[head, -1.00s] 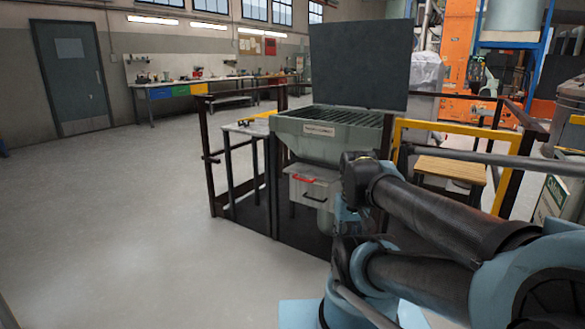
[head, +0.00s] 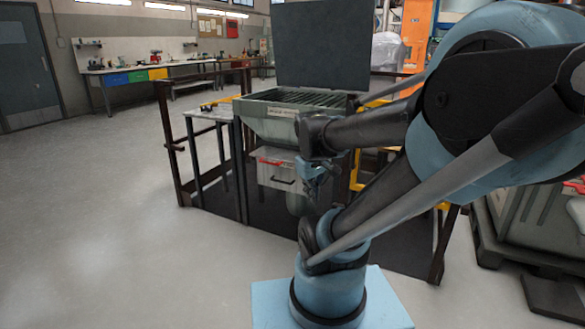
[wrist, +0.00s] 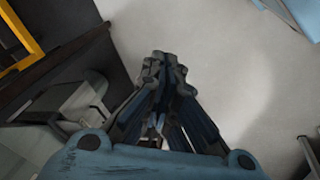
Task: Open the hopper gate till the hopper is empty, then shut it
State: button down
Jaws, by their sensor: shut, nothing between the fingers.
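The grey-green hopper (head: 262,128) stands ahead in the head view, with a slatted grate (head: 290,97) on top and a dark panel (head: 322,42) upright behind it. Below it is a pale grey box (head: 275,172) with a red handle (head: 269,161) and a black handle (head: 284,181). I cannot tell for sure which part is the gate. My gripper (head: 312,180) hangs in front of the hopper's right part, apparently apart from it, and hides some of its underside. In the wrist view my gripper (wrist: 165,62) is shut and empty over pale floor.
Dark posts and rails (head: 178,145) surround the hopper, with a small table (head: 212,113) at its left. A yellow rail (head: 378,101) is at the right. A grey bin on a dark pallet (head: 497,245) stands far right. The floor at the left is clear.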

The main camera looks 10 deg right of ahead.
jog(key=w+a+f+n+t+h, duration=0.1)
jog(key=w+n+t+h, duration=0.1)
jog(key=w+n, duration=1.1)
jog(key=w+n+t+h, duration=0.1)
jog(key=w+n, duration=0.4)
jog(key=w, duration=1.6)
jog(key=w+a+f+n+t+h, duration=0.1)
jog(key=w+a+f+n, duration=0.2)
jog(key=w+f+n, duration=0.45)
jog(key=w+d+f+m, duration=0.1)
jog(key=w+d+f, duration=0.5)
jog(key=w, duration=0.4)
jog(key=shift+w+d+m, duration=0.35)
jog(key=shift+w, duration=0.05)
